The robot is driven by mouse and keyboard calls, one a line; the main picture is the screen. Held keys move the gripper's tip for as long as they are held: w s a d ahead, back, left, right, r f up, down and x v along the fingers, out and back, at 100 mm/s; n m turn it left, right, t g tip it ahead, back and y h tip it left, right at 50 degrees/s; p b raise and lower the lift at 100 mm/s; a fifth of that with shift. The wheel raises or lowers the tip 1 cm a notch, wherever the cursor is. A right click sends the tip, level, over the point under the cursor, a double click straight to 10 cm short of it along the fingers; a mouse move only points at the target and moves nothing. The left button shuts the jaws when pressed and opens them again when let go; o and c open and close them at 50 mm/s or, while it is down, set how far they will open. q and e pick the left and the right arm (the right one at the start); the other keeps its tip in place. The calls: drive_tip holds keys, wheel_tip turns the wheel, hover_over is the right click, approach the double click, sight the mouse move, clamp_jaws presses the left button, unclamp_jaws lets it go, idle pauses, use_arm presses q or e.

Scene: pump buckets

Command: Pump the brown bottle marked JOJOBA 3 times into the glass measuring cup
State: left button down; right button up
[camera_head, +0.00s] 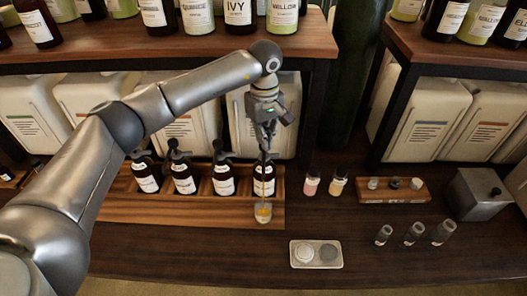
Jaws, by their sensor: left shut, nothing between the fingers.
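Several brown pump bottles with white labels stand in a row in a wooden rack (120,207); the label print is too small to read, so I cannot tell which is marked JOJOBA. The rightmost bottle (264,186) is directly below my left gripper (265,148). The gripper points down, fingers shut and empty, at the pump head. The gripper hides most of that pump, and I cannot tell whether they touch. A small glass measuring cup (263,212) with a little amber at its bottom stands just in front of this bottle. My right gripper is out of view.
An upper shelf (150,53) with bottles hangs behind my left arm. Large white canisters (174,110) line the back. To the right stand two small bottles (311,185), a wooden block (407,188) and a metal box (477,194). A small tray (316,264) lies in front.

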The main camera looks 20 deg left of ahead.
use_arm(q)
drive_tip(key=shift+f+b, duration=0.3)
drive_tip(key=shift+f, duration=0.35)
drive_tip(key=shift+s+r, duration=0.1)
drive_tip(key=shift+r+p, duration=0.55)
drive_tip(key=shift+r, duration=0.75)
drive_tip(key=shift+r+p, duration=1.5)
drive_tip(key=shift+r, duration=1.1)
drive_tip(key=shift+f, duration=0.1)
